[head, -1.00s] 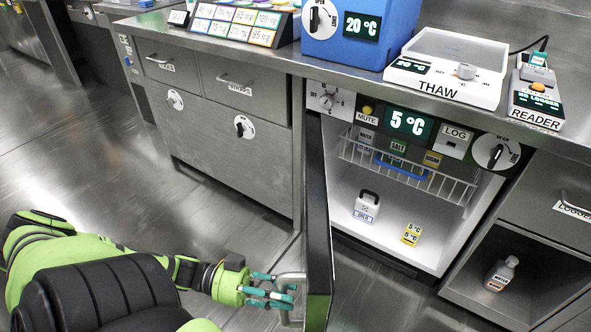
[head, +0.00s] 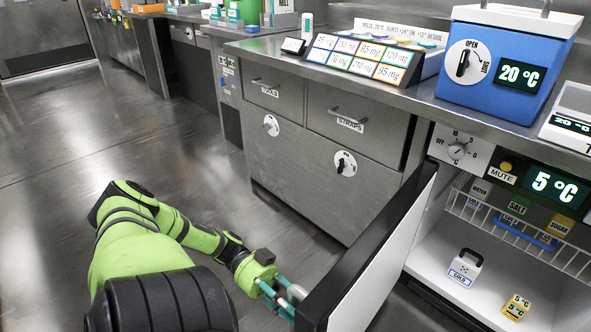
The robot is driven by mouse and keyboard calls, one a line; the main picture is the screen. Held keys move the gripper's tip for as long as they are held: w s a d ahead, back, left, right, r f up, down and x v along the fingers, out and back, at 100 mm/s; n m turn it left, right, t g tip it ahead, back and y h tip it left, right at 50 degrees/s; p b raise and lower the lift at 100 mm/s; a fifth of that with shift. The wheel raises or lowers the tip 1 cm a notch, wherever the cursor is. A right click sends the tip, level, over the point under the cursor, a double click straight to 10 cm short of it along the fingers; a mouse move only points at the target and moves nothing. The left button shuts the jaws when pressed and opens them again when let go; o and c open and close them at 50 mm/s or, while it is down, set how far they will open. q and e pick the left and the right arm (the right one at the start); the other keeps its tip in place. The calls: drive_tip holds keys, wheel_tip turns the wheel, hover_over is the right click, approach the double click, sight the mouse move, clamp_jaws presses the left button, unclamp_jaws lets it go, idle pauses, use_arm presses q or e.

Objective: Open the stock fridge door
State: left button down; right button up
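The stock fridge door (head: 378,262) stands swung open. Its dark edge and white inner face show, and its outer face is turned away. The fridge interior (head: 440,243) is exposed to its right. My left gripper (head: 277,298) is at the outer side of the door, with its teal fingers closed around the grey metal handle (head: 297,292). The door edge hides part of the handle and the fingertips. My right gripper is not in view.
Inside the fridge are a wire basket (head: 520,240), a white cold pack (head: 465,268) and a yellow block (head: 516,306). A drawer cabinet (head: 310,165) stands left of the door. Open floor (head: 60,200) lies at the left.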

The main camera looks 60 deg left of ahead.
use_arm(q)
drive_tip(key=shift+s+a+f, duration=0.1)
drive_tip(key=c, duration=0.9)
unclamp_jaws()
drive_tip(key=v, duration=1.2)
